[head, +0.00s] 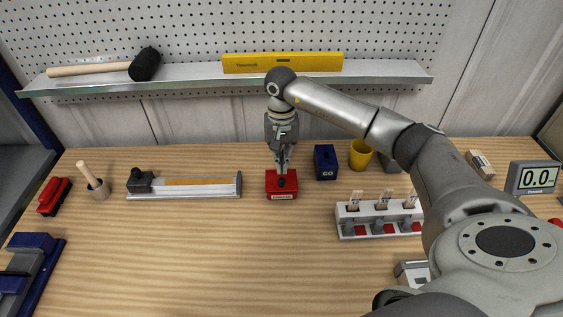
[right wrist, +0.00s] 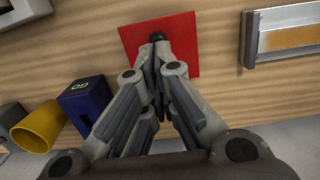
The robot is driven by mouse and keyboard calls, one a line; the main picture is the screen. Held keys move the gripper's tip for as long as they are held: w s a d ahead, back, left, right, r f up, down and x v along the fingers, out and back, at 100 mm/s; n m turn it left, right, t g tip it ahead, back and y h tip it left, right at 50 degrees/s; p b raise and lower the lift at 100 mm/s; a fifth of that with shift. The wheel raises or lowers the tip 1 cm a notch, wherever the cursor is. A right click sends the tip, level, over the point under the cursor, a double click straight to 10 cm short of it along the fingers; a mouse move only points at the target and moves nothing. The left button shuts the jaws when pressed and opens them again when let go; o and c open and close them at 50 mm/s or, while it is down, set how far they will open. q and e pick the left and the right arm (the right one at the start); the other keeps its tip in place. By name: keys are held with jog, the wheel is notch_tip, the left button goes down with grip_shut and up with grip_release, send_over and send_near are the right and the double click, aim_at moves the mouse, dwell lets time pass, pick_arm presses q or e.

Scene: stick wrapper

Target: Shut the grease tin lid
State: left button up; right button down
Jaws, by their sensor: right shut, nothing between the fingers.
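The grease tin (head: 282,187) is a small red box with a black knob on its lid and a pale label on its front. It stands on the workbench in the middle of the head view. Its red lid (right wrist: 186,55) fills the top middle of the right wrist view and looks flat, though the gripper hides part of it. My right gripper (head: 282,167) is shut and empty, pointing down at the tin. In the right wrist view its fingertips (right wrist: 160,69) are close to the black knob; I cannot tell whether they touch. My left gripper is not in view.
A blue box marked GO (head: 325,162) and a yellow cup (head: 360,154) stand just right of the tin. A slotted rack with sticks (head: 384,218) is further right. A long tray (head: 200,188) lies to the left. The front middle of the bench is clear.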

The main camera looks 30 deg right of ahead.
jog(key=shift+s+a+f+p, duration=0.15)
jog(key=shift+f+p, duration=0.2)
jog(key=shift+f, duration=0.85)
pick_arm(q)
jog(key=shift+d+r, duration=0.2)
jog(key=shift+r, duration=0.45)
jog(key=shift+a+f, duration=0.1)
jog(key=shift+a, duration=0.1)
pick_arm(e)
jog(key=shift+f, duration=0.1)
